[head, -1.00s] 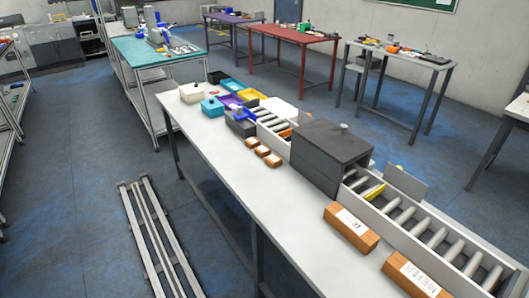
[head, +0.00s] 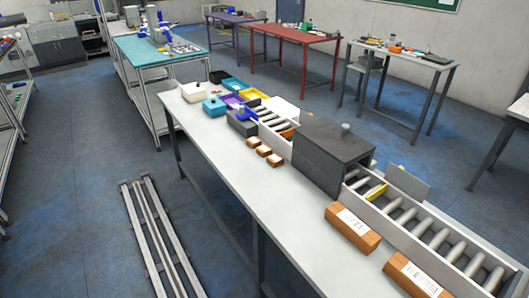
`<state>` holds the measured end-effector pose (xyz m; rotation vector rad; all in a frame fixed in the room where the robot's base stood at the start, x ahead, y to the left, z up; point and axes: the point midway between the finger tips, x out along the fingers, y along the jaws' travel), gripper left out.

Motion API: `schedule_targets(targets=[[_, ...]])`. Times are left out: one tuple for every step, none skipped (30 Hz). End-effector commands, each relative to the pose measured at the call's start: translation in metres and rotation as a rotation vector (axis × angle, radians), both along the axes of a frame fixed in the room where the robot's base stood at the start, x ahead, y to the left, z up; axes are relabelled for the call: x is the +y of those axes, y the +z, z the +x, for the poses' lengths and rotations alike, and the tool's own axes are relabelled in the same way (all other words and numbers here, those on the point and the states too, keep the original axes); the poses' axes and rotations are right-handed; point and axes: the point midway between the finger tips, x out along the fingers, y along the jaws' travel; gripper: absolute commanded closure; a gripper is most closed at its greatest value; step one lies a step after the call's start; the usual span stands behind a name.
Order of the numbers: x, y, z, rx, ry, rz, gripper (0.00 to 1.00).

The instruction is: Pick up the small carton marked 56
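Two larger brown cartons with white labels lie nearer, one (head: 346,231) beside the roller conveyor and one (head: 408,281) at the bottom edge. Their labels are not legible here. My gripper is not in view.
A dark grey box-shaped scanner housing (head: 318,161) stands over the roller conveyor (head: 425,230), just right of the small cartons. Coloured trays and boxes stand at the table's far end (head: 232,100). The white table top (head: 240,172) left of the cartons is clear. Metal rails (head: 155,235) run along the floor.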

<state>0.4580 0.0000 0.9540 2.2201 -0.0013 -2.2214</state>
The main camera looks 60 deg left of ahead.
Motion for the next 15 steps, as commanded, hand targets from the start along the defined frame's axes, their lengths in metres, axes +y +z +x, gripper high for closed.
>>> schedule_targets(targets=[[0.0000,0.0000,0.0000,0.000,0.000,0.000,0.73],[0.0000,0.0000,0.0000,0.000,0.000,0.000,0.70],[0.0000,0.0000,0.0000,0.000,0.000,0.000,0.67],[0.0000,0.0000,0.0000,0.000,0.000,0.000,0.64],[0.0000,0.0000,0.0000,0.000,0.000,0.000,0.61],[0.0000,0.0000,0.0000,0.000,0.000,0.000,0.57],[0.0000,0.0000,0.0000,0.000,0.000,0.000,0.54],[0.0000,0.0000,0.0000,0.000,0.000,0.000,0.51],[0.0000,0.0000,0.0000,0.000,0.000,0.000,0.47],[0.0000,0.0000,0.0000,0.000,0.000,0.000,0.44],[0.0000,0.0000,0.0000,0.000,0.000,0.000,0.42],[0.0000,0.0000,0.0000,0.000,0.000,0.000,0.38],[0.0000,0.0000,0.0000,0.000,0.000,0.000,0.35],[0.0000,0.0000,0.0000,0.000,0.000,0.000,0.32],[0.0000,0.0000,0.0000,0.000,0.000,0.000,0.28]])
